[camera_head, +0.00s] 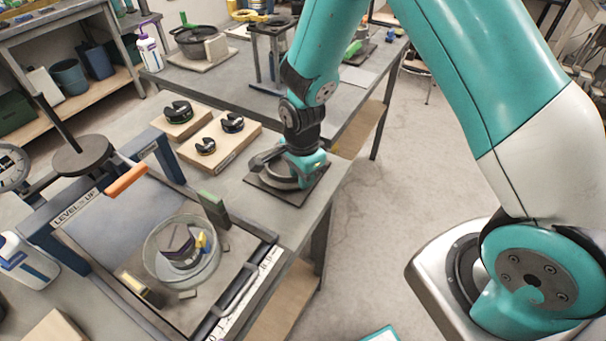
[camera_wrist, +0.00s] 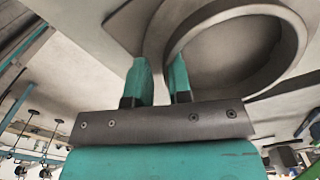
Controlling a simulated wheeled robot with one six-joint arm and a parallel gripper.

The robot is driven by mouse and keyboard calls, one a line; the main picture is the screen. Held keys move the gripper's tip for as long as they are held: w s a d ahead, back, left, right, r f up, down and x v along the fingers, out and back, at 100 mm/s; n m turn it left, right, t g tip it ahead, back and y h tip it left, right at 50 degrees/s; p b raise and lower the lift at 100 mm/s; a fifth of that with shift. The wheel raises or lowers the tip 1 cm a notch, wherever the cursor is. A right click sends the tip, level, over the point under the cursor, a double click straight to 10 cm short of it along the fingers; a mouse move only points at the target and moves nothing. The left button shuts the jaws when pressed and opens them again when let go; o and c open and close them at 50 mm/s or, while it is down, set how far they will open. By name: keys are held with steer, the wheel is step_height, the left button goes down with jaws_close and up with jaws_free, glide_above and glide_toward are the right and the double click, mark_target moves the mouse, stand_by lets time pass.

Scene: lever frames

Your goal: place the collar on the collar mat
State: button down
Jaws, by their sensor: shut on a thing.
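The collar (camera_head: 268,174) is a grey metal ring over the dark square collar mat (camera_head: 296,197) near the table's right edge. My gripper (camera_head: 291,168) is shut on the collar's wall at its right side. The wrist view shows the ring (camera_wrist: 290,25) large, with its wall between the two teal fingertips of my gripper (camera_wrist: 160,75). The collar looks level and at or just above the mat; I cannot tell whether it touches. My gripper hides part of the ring and of the mat.
Wooden boards (camera_head: 240,154) with several black slotted weights lie left of the mat. A lever frame with an orange handle (camera_head: 126,181) and a clear round dish (camera_head: 160,255) stands at the front left.

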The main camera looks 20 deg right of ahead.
steer(key=shift+f, duration=0.2)
steer(key=shift+f, duration=0.1)
steer(key=shift+f, duration=0.15)
steer(key=c, duration=1)
jaws_free()
steer(key=shift+c, duration=0.2)
steer(key=shift+r, duration=0.2)
step_height(320, 180, up, 12)
steer(key=b, duration=0.2)
steer(key=s+a+r+n+y, duration=0.2)
steer(key=s+r+n, duration=0.4)
steer(key=s+n, duration=0.4)
steer(key=s+a+r+n+y, duration=0.2)
steer(key=s+r+n, duration=0.5)
steer(key=s+n, duration=0.3)
steer(key=shift+a+r+n, duration=0.3)
steer(key=shift+a+n, duration=0.05)
steer(key=shift+n, duration=0.85)
